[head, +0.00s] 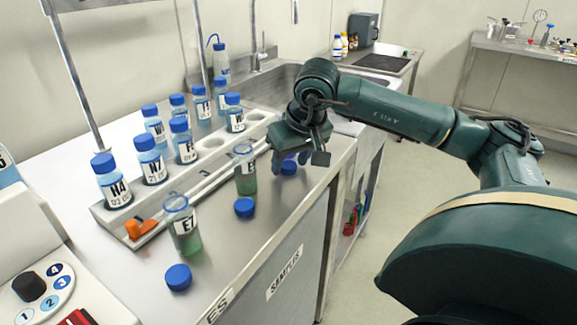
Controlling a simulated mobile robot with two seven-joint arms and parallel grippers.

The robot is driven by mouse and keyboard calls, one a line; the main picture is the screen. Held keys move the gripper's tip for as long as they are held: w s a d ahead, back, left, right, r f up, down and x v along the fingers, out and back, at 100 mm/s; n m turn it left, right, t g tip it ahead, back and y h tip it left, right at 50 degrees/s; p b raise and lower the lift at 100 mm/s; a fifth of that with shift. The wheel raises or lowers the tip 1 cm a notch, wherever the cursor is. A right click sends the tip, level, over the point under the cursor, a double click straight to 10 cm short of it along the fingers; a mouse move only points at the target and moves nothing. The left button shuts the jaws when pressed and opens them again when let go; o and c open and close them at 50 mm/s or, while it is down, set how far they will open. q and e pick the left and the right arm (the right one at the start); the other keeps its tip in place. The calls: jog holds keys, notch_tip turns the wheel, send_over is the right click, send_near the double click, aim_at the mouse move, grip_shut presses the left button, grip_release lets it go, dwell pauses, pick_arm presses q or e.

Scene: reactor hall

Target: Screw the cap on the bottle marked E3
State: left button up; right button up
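An open bottle with green liquid (246,178) stands on the steel bench; its label starts with E, but the second character is not clear. Nearer stands another open green bottle (186,240), whose label seems to read E7. Loose blue caps lie on the bench: a near cap (178,278), a middle cap (244,207) and a far cap (289,168). My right gripper (298,157) points down just behind and above the far cap, right of the farther bottle. Its fingers are mostly hidden, so I cannot tell their opening or any contact. My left gripper is out of view.
A grey rack (120,217) behind the bottles holds several blue-capped bottles, with an orange piece (139,228) at its near end. A sink (292,82) and wash bottle (221,62) are farther back. A control panel (42,287) is at lower left. The bench's front edge is close to the caps.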

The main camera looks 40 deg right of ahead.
aim_at(291, 167)
jog(key=c, duration=0.8)
notch_tip(291, 167, up, 10)
jog(key=p, duration=0.2)
dwell(0.3)
